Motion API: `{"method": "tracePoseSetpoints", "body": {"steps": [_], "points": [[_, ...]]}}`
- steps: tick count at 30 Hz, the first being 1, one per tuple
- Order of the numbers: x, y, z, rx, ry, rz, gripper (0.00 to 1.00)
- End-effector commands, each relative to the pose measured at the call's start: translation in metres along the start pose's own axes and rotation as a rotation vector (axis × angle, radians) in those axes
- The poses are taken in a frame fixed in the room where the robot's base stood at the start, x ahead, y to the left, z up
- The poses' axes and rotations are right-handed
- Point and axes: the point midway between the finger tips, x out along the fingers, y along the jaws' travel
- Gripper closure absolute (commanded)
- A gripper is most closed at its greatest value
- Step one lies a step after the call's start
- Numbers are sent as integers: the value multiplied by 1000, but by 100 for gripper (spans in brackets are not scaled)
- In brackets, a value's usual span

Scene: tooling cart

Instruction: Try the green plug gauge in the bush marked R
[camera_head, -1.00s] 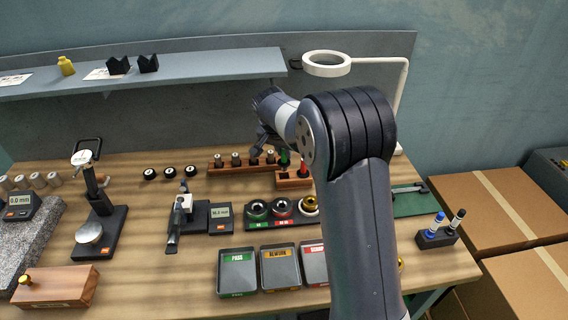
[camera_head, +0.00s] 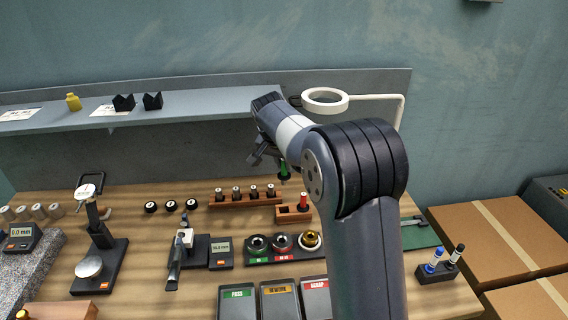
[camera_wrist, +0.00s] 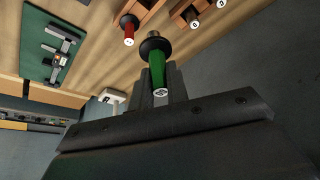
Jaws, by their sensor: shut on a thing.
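My gripper (camera_head: 272,160) is shut on the green plug gauge (camera_head: 284,171) and holds it in the air above the small wooden block. In the wrist view the gauge's green handle (camera_wrist: 157,70) sits between my fingers, with a black collar and a metal end pointing away. Three small black rings with pale centres (camera_head: 171,205) lie on the bench and may be the bushes. I cannot read an R on any of them.
The small wooden block (camera_head: 286,217) holds a red gauge (camera_head: 304,203). A wooden rack (camera_head: 232,204) holds several metal-topped pieces. A black stand (camera_head: 260,258) with three round rings and labelled trays (camera_head: 238,300) are nearer. A ring lamp (camera_head: 325,99) stands behind my arm.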

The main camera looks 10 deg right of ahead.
Motion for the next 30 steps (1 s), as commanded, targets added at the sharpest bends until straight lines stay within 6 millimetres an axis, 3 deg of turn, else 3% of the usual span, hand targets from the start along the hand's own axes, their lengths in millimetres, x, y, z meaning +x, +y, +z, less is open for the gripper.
{"method": "tracePoseSetpoints", "body": {"steps": [6,18,23,30], "points": [[-11,0,-4,0,1,0,100],[-10,4,-2,1,1,0,100],[-7,22,8,1,1,1,100],[-1,66,39,-2,1,0,100]]}}
